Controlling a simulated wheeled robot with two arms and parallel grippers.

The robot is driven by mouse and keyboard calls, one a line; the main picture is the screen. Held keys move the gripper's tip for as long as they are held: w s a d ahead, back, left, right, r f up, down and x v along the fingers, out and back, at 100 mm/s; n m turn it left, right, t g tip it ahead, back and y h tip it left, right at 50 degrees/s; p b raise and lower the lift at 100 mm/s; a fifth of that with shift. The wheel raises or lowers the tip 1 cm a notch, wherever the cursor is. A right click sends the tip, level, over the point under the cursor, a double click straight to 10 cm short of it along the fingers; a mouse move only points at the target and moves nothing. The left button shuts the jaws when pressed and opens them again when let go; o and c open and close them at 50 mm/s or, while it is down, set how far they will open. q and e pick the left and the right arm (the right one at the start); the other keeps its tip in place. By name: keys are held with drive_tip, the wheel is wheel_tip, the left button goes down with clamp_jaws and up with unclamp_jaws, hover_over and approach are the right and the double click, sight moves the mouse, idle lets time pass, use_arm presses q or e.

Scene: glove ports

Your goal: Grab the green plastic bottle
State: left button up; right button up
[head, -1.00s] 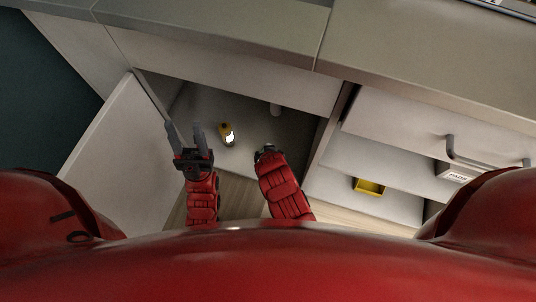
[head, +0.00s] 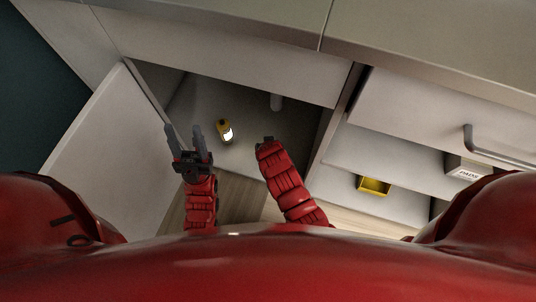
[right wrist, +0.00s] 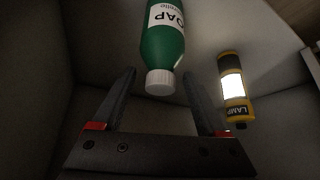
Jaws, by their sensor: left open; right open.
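The green bottle (right wrist: 163,45) with a white cap and a white label ending in "OAP" shows at the top of the right wrist view. Its cap points toward my right gripper (right wrist: 158,77), which is open, with the cap seen between its fingertips; I cannot tell whether they touch. In the head view my right gripper (head: 265,143) reaches into the open cabinet, its fingers mostly hidden, and no green of the bottle shows. My left gripper (head: 182,128) is open and empty beside the cabinet door.
A yellow lamp (head: 225,131) stands in the cabinet, left of my right gripper; it also shows in the right wrist view (right wrist: 232,88), right of the bottle. The open door (head: 110,150) is at the left. A yellow bin (head: 374,186) sits in the compartment at the right.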

clamp_jaws()
idle(0.4)
drive_tip(key=shift+r, duration=0.1)
